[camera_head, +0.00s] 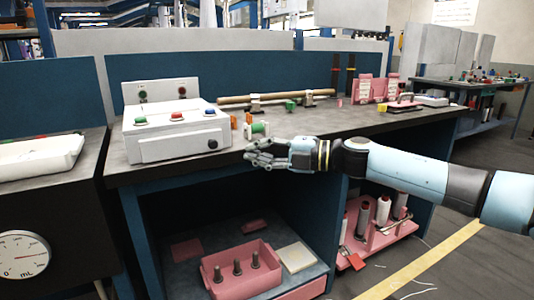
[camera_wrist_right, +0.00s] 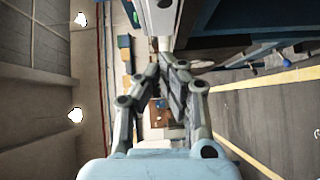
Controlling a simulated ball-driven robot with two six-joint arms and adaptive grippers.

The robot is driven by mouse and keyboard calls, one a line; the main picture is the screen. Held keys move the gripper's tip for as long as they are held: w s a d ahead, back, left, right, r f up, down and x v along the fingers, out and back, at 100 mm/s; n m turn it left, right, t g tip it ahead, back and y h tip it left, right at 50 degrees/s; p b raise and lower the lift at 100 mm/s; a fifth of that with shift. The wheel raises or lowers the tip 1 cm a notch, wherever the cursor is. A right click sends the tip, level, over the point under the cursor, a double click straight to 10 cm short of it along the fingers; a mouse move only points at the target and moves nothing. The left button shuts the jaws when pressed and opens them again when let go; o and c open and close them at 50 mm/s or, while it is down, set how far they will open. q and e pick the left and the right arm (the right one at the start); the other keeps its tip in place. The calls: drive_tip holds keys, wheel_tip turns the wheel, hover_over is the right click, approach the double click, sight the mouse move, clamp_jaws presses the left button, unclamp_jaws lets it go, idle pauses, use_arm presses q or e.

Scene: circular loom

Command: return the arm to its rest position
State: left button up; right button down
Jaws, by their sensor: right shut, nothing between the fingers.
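My right arm (camera_head: 405,172) comes in from the right in the head view, light blue and black, stretched level across the front of the workbench. Its gripper (camera_head: 252,154) is at the bench's front edge, just right of the white control box. The fingers are shut with nothing between them. In the right wrist view the fingers (camera_wrist_right: 160,68) come together at the middle of the picture. My left gripper is not in view.
The workbench (camera_head: 330,128) carries a white control box (camera_head: 175,126) with coloured buttons, a wooden rod (camera_head: 275,97) and pink holders (camera_head: 370,88). The shelf below holds a pink tray (camera_head: 242,285) with pegs. A pink spool rack (camera_head: 375,240) stands below the arm. Floor at right is open.

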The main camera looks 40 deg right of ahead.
drive_tip(key=s+d+f+m+g+h, duration=0.1)
drive_tip(key=s+f+m+h, duration=0.35)
drive_tip(key=f, duration=0.75)
drive_tip(key=s+f+m+h, duration=0.1)
drive_tip(key=s+f+m, duration=0.5)
drive_tip(key=f, duration=0.5)
drive_tip(key=s+d+f+m+g+h, duration=0.1)
drive_tip(key=s+f+m+h, duration=0.4)
drive_tip(key=f, duration=0.7)
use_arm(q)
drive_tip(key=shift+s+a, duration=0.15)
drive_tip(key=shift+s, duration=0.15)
use_arm(e)
drive_tip(key=s+a+f+m+g, duration=0.2)
drive_tip(key=s+f, duration=0.5)
drive_tip(key=s, duration=0.5)
drive_tip(key=s+a+f+m+g, duration=0.3)
drive_tip(key=s+f+g, duration=0.3)
drive_tip(key=s, duration=0.7)
drive_tip(key=s+a+f+m+g, duration=0.3)
drive_tip(key=s+f, duration=0.5)
drive_tip(key=s, duration=0.4)
drive_tip(key=shift+s+a+g, duration=0.2)
drive_tip(key=shift+a+g, duration=0.3)
drive_tip(key=shift+a, duration=0.3)
drive_tip(key=shift+w, duration=0.1)
